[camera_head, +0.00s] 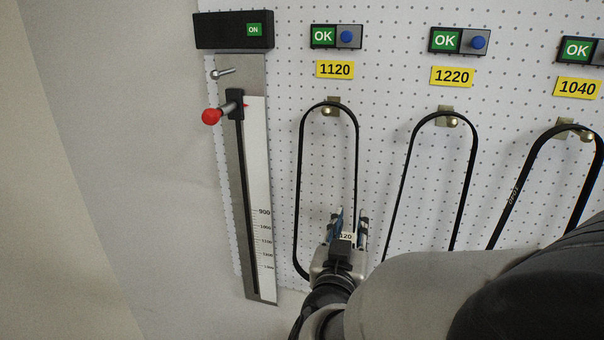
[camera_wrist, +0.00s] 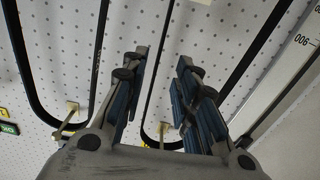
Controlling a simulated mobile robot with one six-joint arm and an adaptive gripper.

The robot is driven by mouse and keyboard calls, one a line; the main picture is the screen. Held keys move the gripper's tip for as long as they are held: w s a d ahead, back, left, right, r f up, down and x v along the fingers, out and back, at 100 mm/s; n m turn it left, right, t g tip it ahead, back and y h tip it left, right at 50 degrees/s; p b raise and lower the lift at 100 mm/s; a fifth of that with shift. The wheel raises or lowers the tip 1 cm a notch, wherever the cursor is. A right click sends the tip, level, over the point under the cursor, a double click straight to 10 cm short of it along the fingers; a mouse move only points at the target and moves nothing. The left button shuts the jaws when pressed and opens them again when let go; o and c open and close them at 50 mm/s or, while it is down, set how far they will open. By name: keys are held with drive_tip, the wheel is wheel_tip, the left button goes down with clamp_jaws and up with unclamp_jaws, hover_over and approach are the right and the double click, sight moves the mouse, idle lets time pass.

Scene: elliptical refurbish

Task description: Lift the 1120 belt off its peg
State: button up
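The 1120 belt (camera_head: 299,190) is a black loop hanging on its brass peg (camera_head: 333,103) below the yellow 1120 label (camera_head: 334,69). My gripper (camera_head: 349,222) is at the lower part of the loop, by its right strand. It is open, with blue-padded fingers apart in the wrist view (camera_wrist: 158,85). There the picture is turned over, and the belt's strand (camera_wrist: 166,45) runs up between the fingers as seen; I cannot tell whether it touches them. The peg (camera_wrist: 164,128) shows low between the fingers. My gripper hides part of the loop's bottom.
The 1220 belt (camera_head: 401,170) and 1040 belt (camera_head: 520,180) hang to the right on the pegboard (camera_head: 385,75). A measuring scale (camera_head: 258,180) with a red-knobbed slider (camera_head: 212,116) stands to the left. OK boxes (camera_head: 323,37) sit above the labels. My arm covers the lower right.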

sight(355, 207)
drive_tip(key=x, duration=0.8)
drive_tip(key=shift+w+d+f+p, duration=0.15)
drive_tip(key=shift+w+f+p, duration=0.15)
drive_tip(key=shift+w+f, duration=0.1)
drive_tip(key=shift+s, duration=0.15)
drive_tip(key=shift+c, duration=0.5)
clamp_jaws()
drive_tip(key=shift+r, duration=0.1)
